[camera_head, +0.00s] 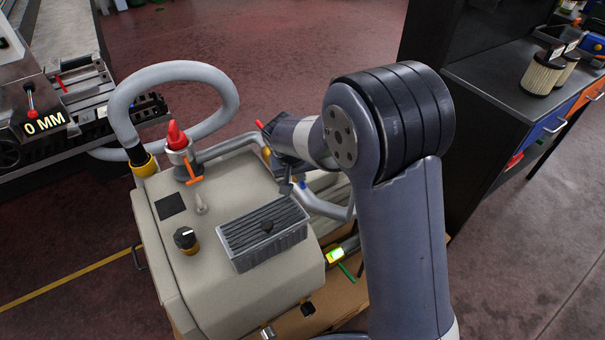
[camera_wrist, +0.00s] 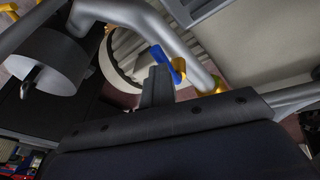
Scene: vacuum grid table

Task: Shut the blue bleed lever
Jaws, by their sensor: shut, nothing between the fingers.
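The blue bleed lever (camera_wrist: 166,62) shows in the wrist view, slanting beside a grey pipe near a yellow fitting (camera_wrist: 179,71). My gripper (camera_wrist: 157,74) is shut and empty, with its dark fingertips just below and left of the lever in the picture. I cannot tell whether they touch it. In the head view a small blue spot, likely the lever (camera_head: 303,185), shows just right of my gripper (camera_head: 286,187), behind the machine's grey ribbed box. My arm hides part of the pipework there.
The beige machine (camera_head: 170,220) carries a red knob (camera_head: 175,134), an orange lever (camera_head: 192,170), a black dial (camera_head: 186,239) and a ribbed box (camera_head: 264,235). A grey hose (camera_head: 178,70) loops behind it. Bent grey pipes (camera_head: 322,207) run close around my gripper. A dark workbench (camera_head: 500,85) stands at right.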

